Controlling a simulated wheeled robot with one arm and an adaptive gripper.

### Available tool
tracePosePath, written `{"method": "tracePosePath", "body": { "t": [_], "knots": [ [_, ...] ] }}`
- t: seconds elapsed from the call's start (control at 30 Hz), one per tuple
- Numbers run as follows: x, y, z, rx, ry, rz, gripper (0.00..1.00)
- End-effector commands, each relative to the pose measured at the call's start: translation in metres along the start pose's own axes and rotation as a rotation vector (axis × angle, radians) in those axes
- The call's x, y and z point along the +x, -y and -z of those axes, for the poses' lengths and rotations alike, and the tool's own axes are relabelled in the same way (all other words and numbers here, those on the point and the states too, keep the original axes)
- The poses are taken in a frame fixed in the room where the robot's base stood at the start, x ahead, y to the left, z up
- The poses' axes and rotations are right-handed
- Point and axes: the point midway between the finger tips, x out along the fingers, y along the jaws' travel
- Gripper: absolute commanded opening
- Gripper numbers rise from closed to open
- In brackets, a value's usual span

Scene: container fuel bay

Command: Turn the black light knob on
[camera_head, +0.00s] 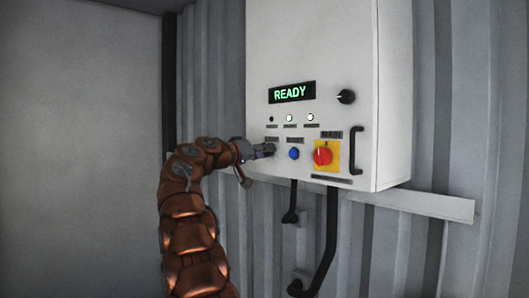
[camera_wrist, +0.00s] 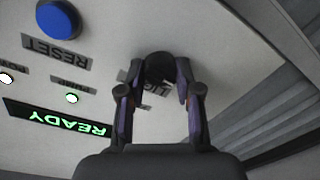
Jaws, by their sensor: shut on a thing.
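The black light knob (camera_wrist: 160,68) sits on the white panel in the wrist view, with a label partly hidden behind it. My gripper (camera_wrist: 161,82) is shut on the knob, one finger on each side. In the head view, my gripper (camera_head: 262,151) reaches the lower left of the control box, and the knob there is mostly hidden by the fingers. Which way the knob is turned cannot be told.
The white control box (camera_head: 310,45) carries a green READY display (camera_head: 291,93), another black knob (camera_head: 347,97), a blue reset button (camera_head: 294,154) and a red main switch (camera_head: 323,154) on yellow. A black handle (camera_head: 354,151) sits at right. Cables (camera_head: 331,235) hang below.

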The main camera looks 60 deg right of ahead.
Motion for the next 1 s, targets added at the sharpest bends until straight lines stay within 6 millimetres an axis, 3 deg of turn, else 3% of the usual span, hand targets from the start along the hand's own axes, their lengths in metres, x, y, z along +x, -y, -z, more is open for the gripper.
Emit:
{"method": "tracePosePath", "body": {
  "t": [1.0],
  "knots": [
    [0.001,0.0016,-0.0013,0.082,0.002,-0.004,0.0]
  ]
}}
